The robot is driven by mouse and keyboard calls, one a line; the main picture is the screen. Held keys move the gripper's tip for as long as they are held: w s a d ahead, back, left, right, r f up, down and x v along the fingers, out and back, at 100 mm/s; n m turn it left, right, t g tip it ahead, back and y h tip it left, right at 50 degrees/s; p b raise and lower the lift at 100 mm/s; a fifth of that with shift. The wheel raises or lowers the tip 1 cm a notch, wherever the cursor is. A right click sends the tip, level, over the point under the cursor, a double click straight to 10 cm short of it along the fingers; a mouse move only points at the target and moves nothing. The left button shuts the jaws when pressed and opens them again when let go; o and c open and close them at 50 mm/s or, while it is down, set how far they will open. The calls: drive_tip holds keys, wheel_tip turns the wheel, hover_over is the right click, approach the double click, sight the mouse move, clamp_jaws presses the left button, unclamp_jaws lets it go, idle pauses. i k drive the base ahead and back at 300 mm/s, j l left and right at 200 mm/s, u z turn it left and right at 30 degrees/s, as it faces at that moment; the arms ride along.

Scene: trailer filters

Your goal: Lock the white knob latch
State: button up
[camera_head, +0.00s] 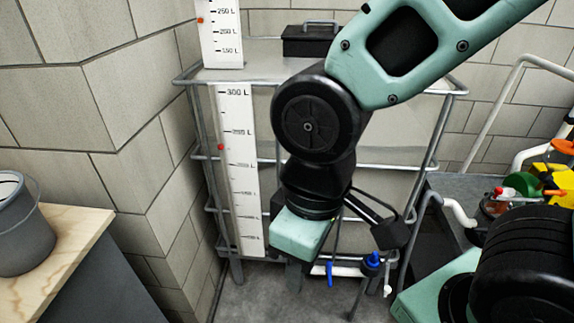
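My arm reaches down from the upper right, and my gripper (300,238) is at the front of the tank frame, low in the middle. I cannot pick out a white knob latch with certainty. A blue-topped valve (372,260) sits right of my gripper, with a small white piece (387,290) below it. A blue handle (329,274) is on a white pipe to its left.
A metal-framed tank (395,129) with a white level scale (239,165) stands against the block wall. A wooden bench (45,258) with a grey bucket (22,235) is at left. Coloured valves (545,180) and white pipes crowd the right. Some grey floor shows below.

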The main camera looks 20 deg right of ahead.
sight(387, 289)
drive_tip(key=k+z, duration=0.2)
drive_tip(key=z, duration=0.8)
